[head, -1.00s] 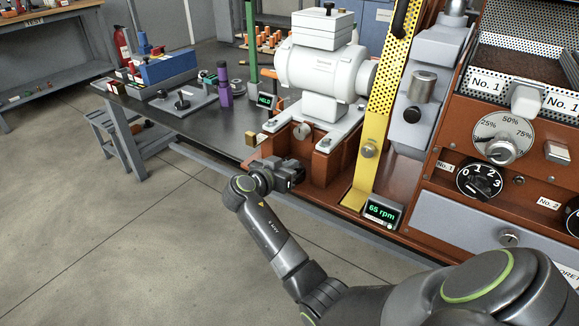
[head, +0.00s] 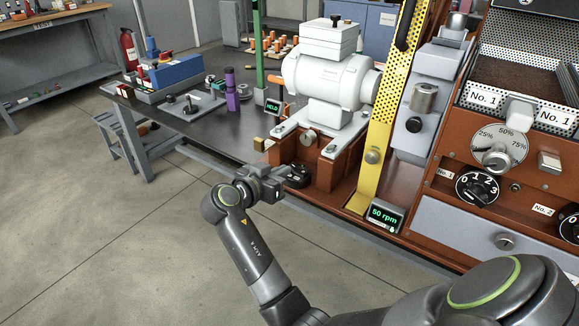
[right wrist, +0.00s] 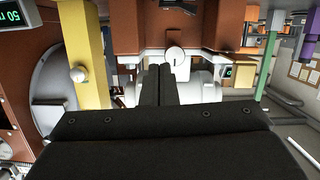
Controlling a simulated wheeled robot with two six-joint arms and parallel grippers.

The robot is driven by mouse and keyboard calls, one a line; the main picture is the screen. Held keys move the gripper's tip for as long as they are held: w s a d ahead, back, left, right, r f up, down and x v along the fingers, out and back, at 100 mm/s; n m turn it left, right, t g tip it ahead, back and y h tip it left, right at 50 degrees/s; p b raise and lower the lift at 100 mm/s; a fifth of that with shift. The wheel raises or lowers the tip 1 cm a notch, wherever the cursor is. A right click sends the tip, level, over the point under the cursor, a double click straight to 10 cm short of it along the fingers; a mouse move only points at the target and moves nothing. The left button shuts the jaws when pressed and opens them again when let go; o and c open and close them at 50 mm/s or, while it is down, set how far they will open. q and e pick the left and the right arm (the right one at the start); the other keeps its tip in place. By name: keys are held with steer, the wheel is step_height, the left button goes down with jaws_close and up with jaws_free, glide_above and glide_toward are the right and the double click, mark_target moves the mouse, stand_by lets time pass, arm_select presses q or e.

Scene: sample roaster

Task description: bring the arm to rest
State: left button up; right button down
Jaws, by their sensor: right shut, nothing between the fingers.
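My right arm comes in from the bottom right, and its gripper (head: 279,190) hangs in the air in front of the roaster's red-brown base (head: 328,176). In the right wrist view the two dark fingers (right wrist: 165,74) lie together with nothing between them. A small display (head: 384,216) at the foot of the yellow post reads 50 rpm. My left gripper is not in view.
The white motor (head: 327,82) sits on the base, beside the yellow perforated guard (head: 390,110). The dark bench (head: 205,138) runs to the left with a blue box (head: 174,72) and a purple bottle (head: 232,92). The floor in front is clear.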

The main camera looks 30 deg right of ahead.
steer(key=shift+s+a+r, duration=0.15)
steer(key=shift+s+a, duration=0.1)
steer(key=shift+a, duration=0.15)
